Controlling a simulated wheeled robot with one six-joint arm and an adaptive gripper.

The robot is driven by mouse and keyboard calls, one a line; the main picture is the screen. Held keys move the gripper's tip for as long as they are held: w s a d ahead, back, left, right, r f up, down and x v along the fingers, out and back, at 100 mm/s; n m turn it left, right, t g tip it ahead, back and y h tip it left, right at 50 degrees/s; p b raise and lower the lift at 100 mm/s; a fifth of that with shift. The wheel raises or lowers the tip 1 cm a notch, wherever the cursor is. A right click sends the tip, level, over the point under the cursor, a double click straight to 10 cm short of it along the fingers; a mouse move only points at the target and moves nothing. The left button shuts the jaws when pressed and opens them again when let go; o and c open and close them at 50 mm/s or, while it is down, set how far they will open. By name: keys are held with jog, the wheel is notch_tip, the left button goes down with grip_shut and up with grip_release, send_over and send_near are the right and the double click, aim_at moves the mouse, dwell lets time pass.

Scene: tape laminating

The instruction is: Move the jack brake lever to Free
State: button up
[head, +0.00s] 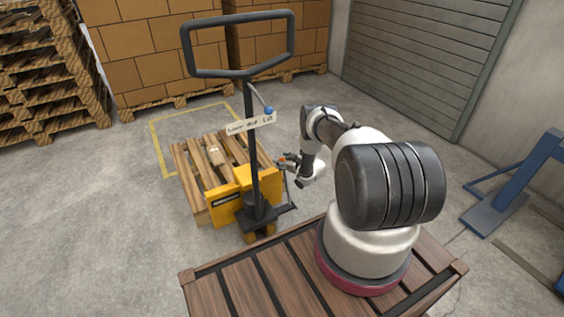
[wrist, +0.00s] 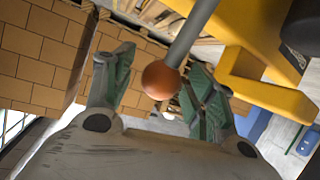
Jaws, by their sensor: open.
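The pallet jack (head: 228,200) is yellow with a tall black handle (head: 253,150). Its brake lever appears as a grey rod (wrist: 190,35) ending in an orange-brown ball knob (wrist: 161,80) in the wrist view. My gripper (wrist: 160,65) is open, with one green-padded finger on each side of the knob. The knob sits between the fingers, and I cannot tell whether either finger touches it. In the head view my gripper (head: 285,161) is beside the jack's right side. The lever is small there, and no Free marking is readable.
A second lever with a blue knob (head: 268,111) is on the jack handle, above a white label plate (head: 250,124). A wooden pallet (head: 190,165) lies behind the jack. Stacked cartons (head: 160,50) stand at the back. A blue steel frame (head: 515,185) is at right.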

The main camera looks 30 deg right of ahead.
jog(key=shift+w+f, duration=0.1)
jog(key=shift+w, duration=0.1)
jog(key=shift+c, duration=0.3)
grip_shut()
jog(key=s, duration=1.8)
jog(key=shift+s+d+f, duration=0.15)
jog(key=shift+s+d, duration=0.05)
jog(key=shift+s, duration=0.15)
jog(key=shift+o, duration=0.3)
grip_release()
